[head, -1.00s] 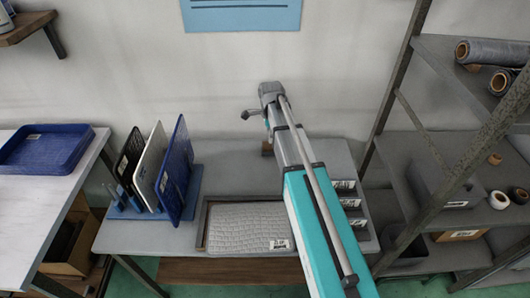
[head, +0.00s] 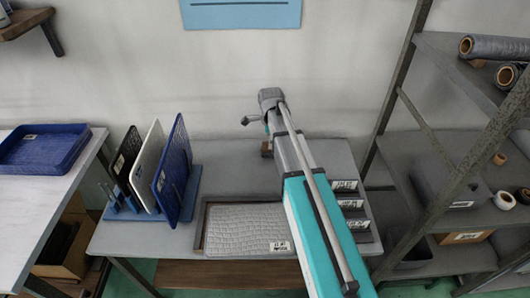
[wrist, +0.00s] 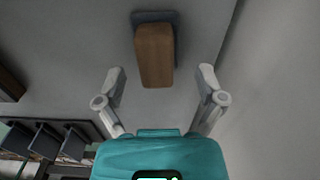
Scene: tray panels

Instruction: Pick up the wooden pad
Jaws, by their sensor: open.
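The wooden pad (wrist: 154,57) is a brown block with a blue-grey piece at its far end, seen in the wrist view on the grey table. In the head view, a small brown part of it (head: 266,149) shows beside my arm; the rest is hidden. My gripper (wrist: 162,76) is open, its two fingers spread to the left and right of the pad's near end. The pad lies between them and a little ahead, apart from both fingers. Nothing is held.
On the grey table (head: 235,165), a blue rack (head: 190,198) holds upright panels at left. A tray with a grey textured panel (head: 245,228) lies at the front, with labelled bins (head: 352,204) to the right. A metal shelf (head: 405,150) stands at right; the wall is behind.

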